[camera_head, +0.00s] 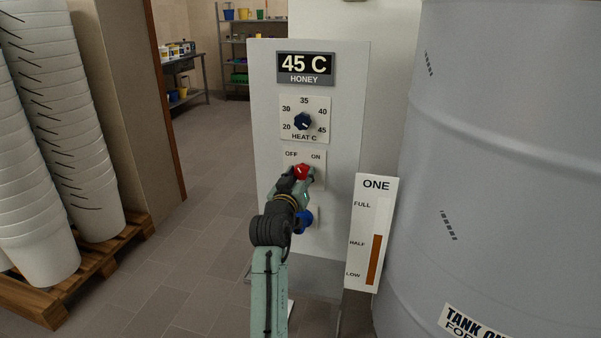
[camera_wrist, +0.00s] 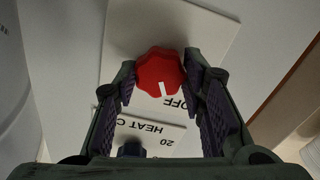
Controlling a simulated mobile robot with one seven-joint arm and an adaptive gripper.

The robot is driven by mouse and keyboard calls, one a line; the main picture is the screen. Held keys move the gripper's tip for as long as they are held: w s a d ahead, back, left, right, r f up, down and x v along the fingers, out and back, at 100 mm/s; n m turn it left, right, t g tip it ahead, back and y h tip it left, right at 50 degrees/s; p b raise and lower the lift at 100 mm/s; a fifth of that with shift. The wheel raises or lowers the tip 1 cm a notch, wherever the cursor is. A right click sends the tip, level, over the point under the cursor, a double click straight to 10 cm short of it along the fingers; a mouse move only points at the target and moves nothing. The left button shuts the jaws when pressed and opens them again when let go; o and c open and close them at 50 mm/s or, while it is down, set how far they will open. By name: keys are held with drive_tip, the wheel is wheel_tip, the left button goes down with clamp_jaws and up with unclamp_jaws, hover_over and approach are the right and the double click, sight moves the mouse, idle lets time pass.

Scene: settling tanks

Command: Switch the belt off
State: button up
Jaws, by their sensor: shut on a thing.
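A red knob (camera_head: 302,170) with OFF and ON printed above it sits on a pale plate (camera_head: 318,184) on the grey control panel (camera_head: 268,130). My gripper (camera_head: 300,174) is shut on this red knob, a finger on each side. The wrist view shows the panel upside down, with the red knob (camera_wrist: 158,70) between the fingertips of my gripper (camera_wrist: 160,82). The knob's white mark points up the panel, to the OFF side and close to the OFF word. The ON word is hidden in the wrist view.
Above is a blue HEAT C knob (camera_head: 303,121) and a display (camera_head: 305,66) reading 45 C. A blue part (camera_head: 304,219) shows below my gripper. A level gauge (camera_head: 366,230) and large tank (camera_head: 500,150) stand right. Stacked white buckets (camera_head: 60,130) stand on a pallet (camera_head: 45,305) left.

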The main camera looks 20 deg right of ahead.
drive_tip(key=shift+n, duration=0.5)
drive_tip(key=o, duration=1.1)
drive_tip(key=shift+o, duration=0.2)
drive_tip(key=v, duration=1.2)
drive_tip(key=shift+a, duration=0.1)
